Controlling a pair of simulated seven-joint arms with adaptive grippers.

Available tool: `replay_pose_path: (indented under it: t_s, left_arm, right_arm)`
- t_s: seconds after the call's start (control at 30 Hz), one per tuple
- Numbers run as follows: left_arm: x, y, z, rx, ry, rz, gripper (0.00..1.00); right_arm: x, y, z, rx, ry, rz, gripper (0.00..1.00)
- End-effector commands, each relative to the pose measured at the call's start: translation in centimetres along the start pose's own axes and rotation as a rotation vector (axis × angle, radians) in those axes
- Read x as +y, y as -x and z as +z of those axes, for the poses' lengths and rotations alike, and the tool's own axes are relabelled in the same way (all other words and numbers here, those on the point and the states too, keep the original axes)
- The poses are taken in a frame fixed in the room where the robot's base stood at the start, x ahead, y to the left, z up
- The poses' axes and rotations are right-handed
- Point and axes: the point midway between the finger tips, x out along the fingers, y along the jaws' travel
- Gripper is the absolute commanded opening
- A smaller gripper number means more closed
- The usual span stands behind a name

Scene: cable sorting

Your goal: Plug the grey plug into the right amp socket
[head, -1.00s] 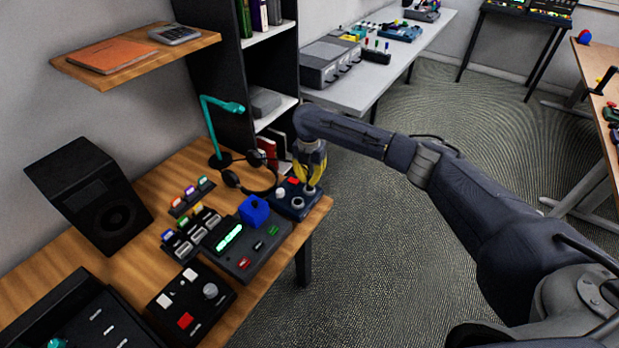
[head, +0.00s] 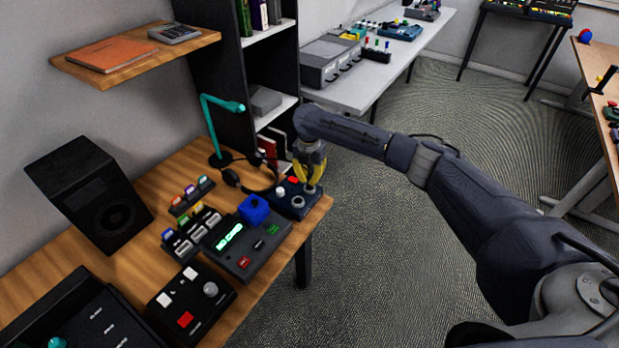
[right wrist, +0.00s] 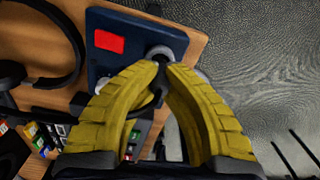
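The amp is a dark blue box (head: 291,206) at the table's right end, with a red patch on top; it also shows in the right wrist view (right wrist: 110,68). My right gripper (head: 308,187) points down over its right side. In the right wrist view its yellow fingertips (right wrist: 163,64) are close together at a grey round piece (right wrist: 160,51), which looks like the grey plug. The fingers hide most of it, and I cannot tell how deep it sits in the right socket. A grey ring (head: 297,202) shows left of the fingers. My left gripper is not in view.
Headphones (head: 232,180) lie close behind the amp. A dark box with a green display (head: 230,237) and a blue block (head: 254,210) stand to its left. A teal lamp (head: 212,130) stands behind. The table edge is close on the right, with open floor beyond.

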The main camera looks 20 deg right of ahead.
Motion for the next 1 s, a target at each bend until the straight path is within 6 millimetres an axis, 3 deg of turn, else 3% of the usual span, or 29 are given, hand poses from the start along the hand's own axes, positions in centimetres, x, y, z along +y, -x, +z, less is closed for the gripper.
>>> replay_pose_path:
  t_s: [1.0]
  left_arm:
    - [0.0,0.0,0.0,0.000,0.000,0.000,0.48]
  right_arm:
    - [0.0,-1.0,0.0,0.000,0.000,0.000,0.00]
